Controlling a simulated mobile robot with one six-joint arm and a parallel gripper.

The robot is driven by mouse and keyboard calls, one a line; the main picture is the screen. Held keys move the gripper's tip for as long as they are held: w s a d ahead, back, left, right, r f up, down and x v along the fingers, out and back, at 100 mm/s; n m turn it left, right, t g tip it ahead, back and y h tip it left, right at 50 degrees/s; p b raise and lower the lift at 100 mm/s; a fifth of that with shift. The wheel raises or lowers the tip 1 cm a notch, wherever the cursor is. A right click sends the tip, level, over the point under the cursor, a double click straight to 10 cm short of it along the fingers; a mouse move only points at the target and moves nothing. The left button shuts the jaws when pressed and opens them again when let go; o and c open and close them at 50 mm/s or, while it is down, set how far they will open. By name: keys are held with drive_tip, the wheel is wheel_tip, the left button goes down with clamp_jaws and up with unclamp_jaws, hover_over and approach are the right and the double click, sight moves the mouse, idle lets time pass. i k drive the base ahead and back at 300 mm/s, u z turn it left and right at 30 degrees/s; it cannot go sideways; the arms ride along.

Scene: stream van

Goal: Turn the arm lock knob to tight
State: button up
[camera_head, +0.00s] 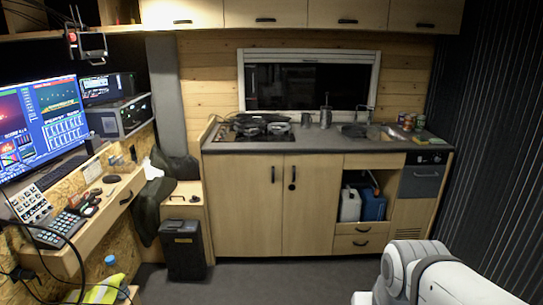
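A dark jointed device (86,46) with a small red part hangs at the upper left, in front of the wooden overhead shelf. It looks like an arm or mount. I cannot make out for certain which part is the lock knob, or how it is turned. My white arm (430,275) shows at the lower right corner, far from that device. My gripper is not in view.
A desk (100,215) with a monitor (45,125) and control panels runs along the left. A counter (310,140) with cabinets stands across the back. A black case (183,250) stands on the floor. The middle floor (270,280) is clear.

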sight(71, 37)
drive_tip(key=u, duration=0.15)
drive_tip(key=i, duration=1.55)
drive_tip(key=u, duration=0.95)
drive_tip(key=i, duration=2.05)
drive_tip(key=u, duration=0.6)
